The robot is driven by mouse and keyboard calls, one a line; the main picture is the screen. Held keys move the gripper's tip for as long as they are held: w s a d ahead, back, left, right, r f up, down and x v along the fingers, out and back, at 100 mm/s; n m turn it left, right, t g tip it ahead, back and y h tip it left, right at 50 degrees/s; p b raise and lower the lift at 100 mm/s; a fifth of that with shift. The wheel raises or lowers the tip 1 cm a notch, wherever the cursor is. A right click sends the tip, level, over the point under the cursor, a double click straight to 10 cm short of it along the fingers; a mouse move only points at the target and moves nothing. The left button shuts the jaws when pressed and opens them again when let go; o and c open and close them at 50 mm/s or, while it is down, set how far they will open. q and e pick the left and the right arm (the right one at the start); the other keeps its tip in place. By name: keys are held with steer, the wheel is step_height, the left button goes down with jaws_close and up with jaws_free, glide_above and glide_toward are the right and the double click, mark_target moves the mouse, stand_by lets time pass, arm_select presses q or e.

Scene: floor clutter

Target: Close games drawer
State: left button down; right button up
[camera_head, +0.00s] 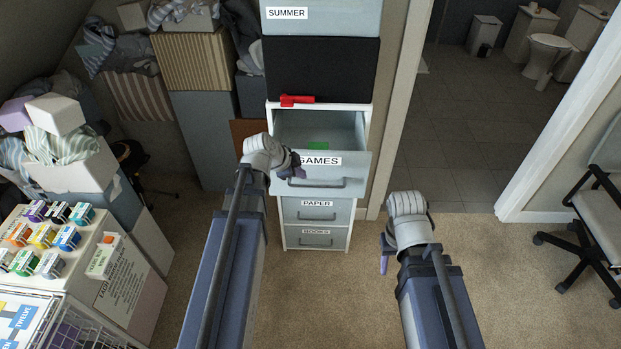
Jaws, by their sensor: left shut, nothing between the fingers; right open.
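The games drawer (345,172) is a pale grey drawer with a GAMES label and a bar handle. It stands pulled out from the white drawer unit (367,120), and a green item (318,146) lies inside it. My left gripper (298,172) is shut and empty at the left part of the drawer front, near the label and handle. I cannot tell whether it touches the front. My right gripper (384,262) is open and empty, low over the carpet to the right of the unit, away from the drawer.
The paper drawer (317,214) and books drawer (316,238) below are shut. A doorway frame stands to the right. An office chair (598,205) is far right. Carpet between is clear.

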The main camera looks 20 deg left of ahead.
arm_select(q)
steer(key=shift+w+a+r, duration=0.1)
steer(key=shift+w+a, duration=0.15)
steer(key=shift+a, duration=0.35)
steer(key=b+x, duration=0.7)
steer(key=x, duration=0.2)
steer(key=shift+a, duration=0.1)
steer(key=shift+w+f+b, duration=0.35)
steer(key=shift+w+b, duration=0.05)
steer(key=shift+b, duration=0.1)
